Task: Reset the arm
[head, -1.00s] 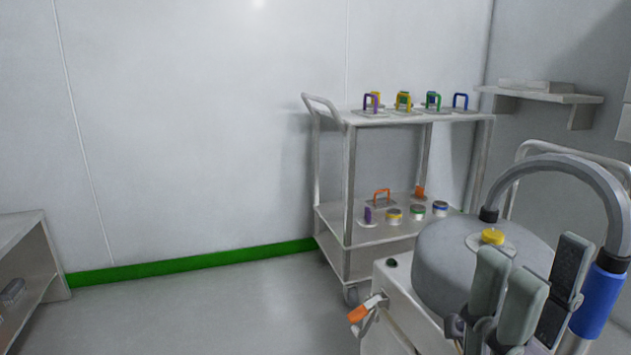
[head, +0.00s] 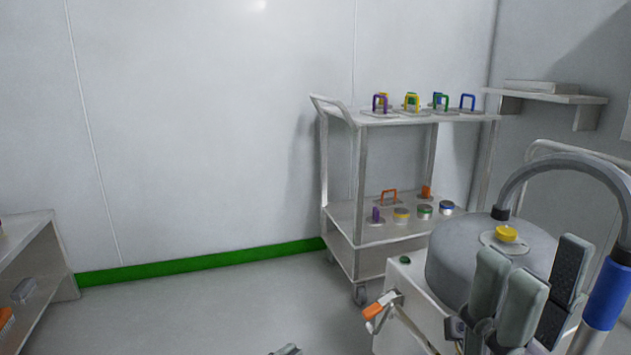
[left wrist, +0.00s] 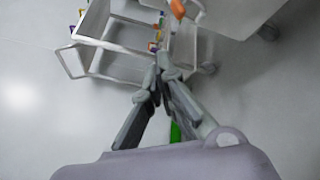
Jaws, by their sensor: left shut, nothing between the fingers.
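In the head view only the grey tip of my left gripper (head: 286,350) shows at the bottom edge, over the floor. In the left wrist view my left gripper (left wrist: 159,78) has its two fingers converging with the tips together, shut and empty. My right gripper (head: 530,290) stands at the lower right of the head view, its grey and dark finger pads spread apart with nothing seen between them. It appears in front of a grey domed machine (head: 462,255) with a yellow knob (head: 506,234); I cannot tell whether they touch.
A two-shelf cart (head: 345,235) by the wall holds several coloured handled pieces and lidded jars. An orange-handled clamp (head: 378,306) sticks out from the machine's left. A wall shelf (head: 555,97) is at right, a metal shelf unit (head: 40,240) at left. The floor between is clear.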

